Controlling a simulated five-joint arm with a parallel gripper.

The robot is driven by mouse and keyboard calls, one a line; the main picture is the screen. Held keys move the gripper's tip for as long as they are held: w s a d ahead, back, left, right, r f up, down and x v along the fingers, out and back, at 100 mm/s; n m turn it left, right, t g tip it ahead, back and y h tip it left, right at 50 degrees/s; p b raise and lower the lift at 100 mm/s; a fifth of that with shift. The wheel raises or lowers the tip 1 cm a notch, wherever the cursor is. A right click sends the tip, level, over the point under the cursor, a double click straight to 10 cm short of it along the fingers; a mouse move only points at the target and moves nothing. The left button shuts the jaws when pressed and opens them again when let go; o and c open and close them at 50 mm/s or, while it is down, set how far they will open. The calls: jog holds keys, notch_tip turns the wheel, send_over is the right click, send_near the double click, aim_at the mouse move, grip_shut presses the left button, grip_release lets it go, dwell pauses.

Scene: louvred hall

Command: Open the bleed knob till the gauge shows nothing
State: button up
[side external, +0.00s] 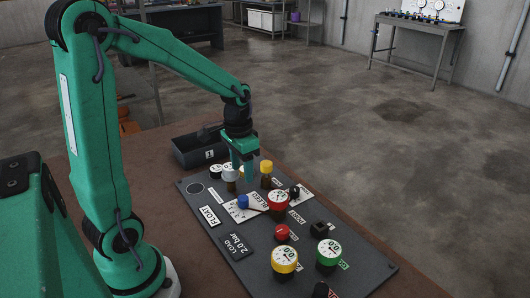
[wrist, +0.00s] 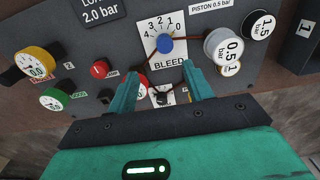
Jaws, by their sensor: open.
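The blue bleed knob (wrist: 165,44) sits on a white plate (wrist: 150,24) marked 0 to 4 and BLEED. In the side view the blue knob (side external: 243,201) is at the left of the panel. My gripper (wrist: 165,77) is open and empty, its fingertips apart on the near side of the knob, not around it. In the side view my gripper (side external: 241,178) points down above the panel behind the knob. A red-rimmed gauge (side external: 278,196), a yellow-rimmed gauge (side external: 285,260) and a green-rimmed gauge (side external: 329,249) stand on the panel; their readings are too small to trust.
Weights marked 0.5 bar (wrist: 226,46) and 1.5 (wrist: 262,24) stand right of the knob in the wrist view. A small red knob (side external: 282,232) and a yellow-capped post (side external: 266,167) are near. A dark tray (side external: 190,152) lies behind the panel (side external: 225,259).

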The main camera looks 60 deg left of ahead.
aim_at(243, 198)
jog(key=shift+w+a+f, duration=0.25)
jog(key=shift+a+f, duration=0.3)
jog(key=shift+f, duration=0.25)
jog(key=shift+f, duration=0.15)
jog(key=shift+f, duration=4.45)
jog(key=shift+f, duration=0.4)
grip_shut()
